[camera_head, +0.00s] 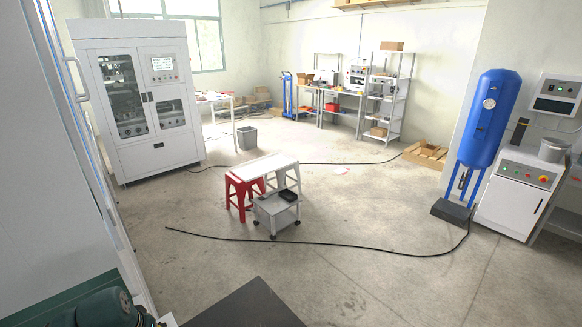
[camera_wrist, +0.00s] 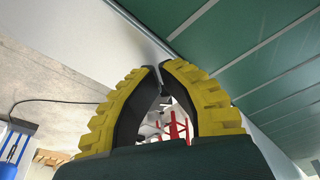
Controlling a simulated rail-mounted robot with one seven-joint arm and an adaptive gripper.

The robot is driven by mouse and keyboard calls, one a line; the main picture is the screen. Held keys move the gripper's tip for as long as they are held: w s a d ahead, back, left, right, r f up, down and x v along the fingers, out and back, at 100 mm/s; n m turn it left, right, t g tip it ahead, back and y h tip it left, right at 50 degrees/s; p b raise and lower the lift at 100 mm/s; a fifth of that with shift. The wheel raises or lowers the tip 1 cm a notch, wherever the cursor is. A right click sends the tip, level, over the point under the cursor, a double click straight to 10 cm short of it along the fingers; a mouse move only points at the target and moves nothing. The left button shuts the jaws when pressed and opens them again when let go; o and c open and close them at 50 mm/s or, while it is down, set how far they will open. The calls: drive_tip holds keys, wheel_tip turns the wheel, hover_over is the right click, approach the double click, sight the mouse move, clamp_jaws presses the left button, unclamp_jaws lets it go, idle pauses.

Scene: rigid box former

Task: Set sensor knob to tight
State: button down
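I cannot make out a sensor knob marked tight in either view. A white machine cabinet (camera_head: 140,95) with glass doors stands at the left in the head view. It has a small control screen (camera_head: 164,65), and any knobs on it are too small to tell. My gripper (camera_wrist: 160,68) shows in the wrist view, with two yellow ribbed fingers and black inner pads. Its tips come almost together, with a wedge-shaped gap nearer the palm and nothing held. It points along a pale surface, beside green panels (camera_wrist: 255,50). My gripper is not seen in the head view.
A black hose (camera_head: 340,243) crosses the floor to a blue tank (camera_head: 490,120). A white cabinet with coloured buttons (camera_head: 515,195) is at the right. Pale panelling (camera_head: 60,190) is close at the left.

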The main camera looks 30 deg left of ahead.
drive_tip(key=shift+r+p, duration=0.3)
drive_tip(key=shift+p, duration=0.25)
drive_tip(key=shift+s, duration=0.15)
drive_tip(key=shift+s+f+p, duration=0.1)
drive_tip(key=shift+s+p, duration=0.05)
drive_tip(key=shift+p, duration=0.25)
drive_tip(key=p+v, duration=0.1)
drive_tip(key=v, duration=0.1)
drive_tip(key=p+v, duration=0.2)
drive_tip(key=w+p+v, duration=0.1)
drive_tip(key=p, duration=0.1)
drive_tip(key=shift+a+r, duration=0.3)
drive_tip(key=shift+r, duration=0.25)
drive_tip(key=shift+f, duration=0.1)
